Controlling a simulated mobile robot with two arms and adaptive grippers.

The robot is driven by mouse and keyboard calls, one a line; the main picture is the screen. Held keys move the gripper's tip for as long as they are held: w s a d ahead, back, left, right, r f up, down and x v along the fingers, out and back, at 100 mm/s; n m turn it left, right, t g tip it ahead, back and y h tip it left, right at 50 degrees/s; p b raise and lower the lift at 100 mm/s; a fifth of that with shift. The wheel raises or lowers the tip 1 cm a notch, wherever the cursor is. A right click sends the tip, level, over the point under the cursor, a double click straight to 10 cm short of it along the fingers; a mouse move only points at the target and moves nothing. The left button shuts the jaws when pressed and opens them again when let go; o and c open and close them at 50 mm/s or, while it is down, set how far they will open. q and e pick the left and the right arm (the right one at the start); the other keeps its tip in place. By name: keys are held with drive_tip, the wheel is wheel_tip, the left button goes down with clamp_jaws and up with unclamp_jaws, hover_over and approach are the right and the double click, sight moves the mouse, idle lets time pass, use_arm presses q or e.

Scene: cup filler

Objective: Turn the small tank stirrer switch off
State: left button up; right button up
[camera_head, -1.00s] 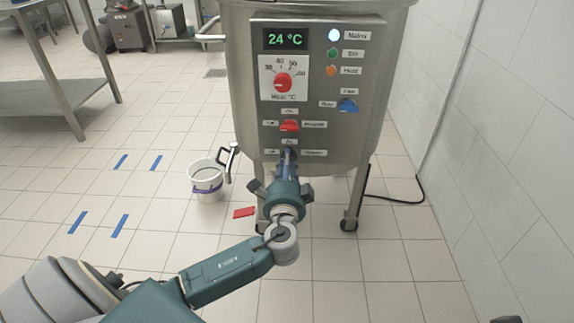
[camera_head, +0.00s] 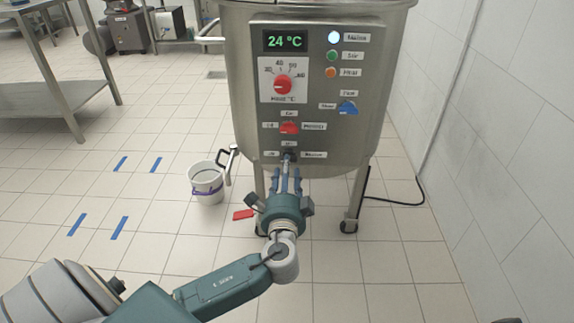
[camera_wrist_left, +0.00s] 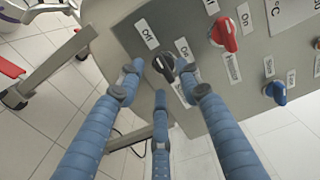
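The steel tank (camera_head: 380,120) carries a control panel (camera_head: 262,105). Its lowest knob, small and black (camera_head: 288,157), has labels around it; in the wrist view this black knob (camera_wrist_left: 165,67) sits beside "Off" and "On" labels. A red knob (camera_head: 289,128) is above it and a blue knob (camera_head: 347,107) is to the upper right. My left gripper (camera_head: 287,176) is just in front of and below the black knob. Its blue fingers (camera_wrist_left: 158,82) are spread, with the knob beyond the gap between the tips. I see no clear contact. My right gripper is not seen.
A red dial (camera_head: 283,85) sits under the 24 °C display (camera_head: 285,40). The mains lamp (camera_head: 334,37) glows; the green lamp (camera_head: 332,56) looks dull. A white bucket (camera_head: 206,185) stands left of the tank. A wall (camera_head: 500,130) is at the right.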

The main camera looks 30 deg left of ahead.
use_arm(q)
drive_tip(key=v, duration=0.8)
drive_tip(key=shift+s, duration=0.25)
drive_tip(key=shift+d, duration=0.1)
